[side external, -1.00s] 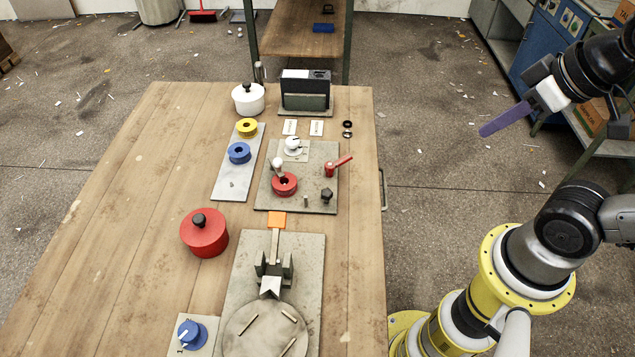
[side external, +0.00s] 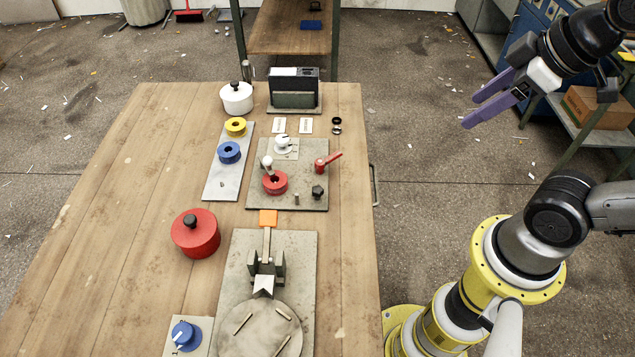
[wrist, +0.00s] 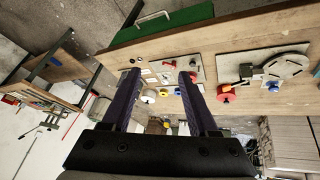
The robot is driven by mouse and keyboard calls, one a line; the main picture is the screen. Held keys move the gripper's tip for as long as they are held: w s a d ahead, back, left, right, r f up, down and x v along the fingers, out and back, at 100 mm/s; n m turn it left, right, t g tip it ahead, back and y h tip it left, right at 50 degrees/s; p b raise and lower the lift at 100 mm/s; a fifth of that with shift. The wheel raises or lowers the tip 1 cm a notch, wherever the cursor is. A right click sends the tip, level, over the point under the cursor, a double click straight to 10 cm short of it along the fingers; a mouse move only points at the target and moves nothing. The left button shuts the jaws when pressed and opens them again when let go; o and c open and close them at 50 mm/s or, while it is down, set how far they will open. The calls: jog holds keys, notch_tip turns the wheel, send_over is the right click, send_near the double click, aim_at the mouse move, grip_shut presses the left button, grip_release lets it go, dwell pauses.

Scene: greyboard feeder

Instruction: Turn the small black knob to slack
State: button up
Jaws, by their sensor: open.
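The small black knob (side external: 318,191) is lobed and sits at the front right corner of a grey plate (side external: 300,160) on the wooden table. A red spool (side external: 275,183), a red-handled lever (side external: 328,162) and a white dial (side external: 283,144) share that plate. Any slack marking is too small to read. My gripper (side external: 469,111) has purple fingers, is open and empty, and hangs in the air right of the table, well apart from the knob. Its spread fingers also show in the wrist view, where I cannot pick out the knob for certain.
A red lidded pot (side external: 196,236), a white pot (side external: 237,99) and a blue dial (side external: 185,336) stand on the left. A grey fixture with an orange tab (side external: 268,217) lies in front of the plate. A dark box (side external: 294,88) stands behind. The air between gripper and table is clear.

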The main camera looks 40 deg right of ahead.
jog(key=w+a+r+n, duration=0.2)
jog(key=w+r+n, duration=0.1)
jog(key=w+n, duration=0.25)
jog(key=n+g, duration=0.6)
jog(key=n, duration=0.3)
send_over(317, 189)
notch_tip(317, 189, down, 13)
notch_tip(317, 189, down, 13)
jog(key=shift+f, duration=0.2)
grip_shut()
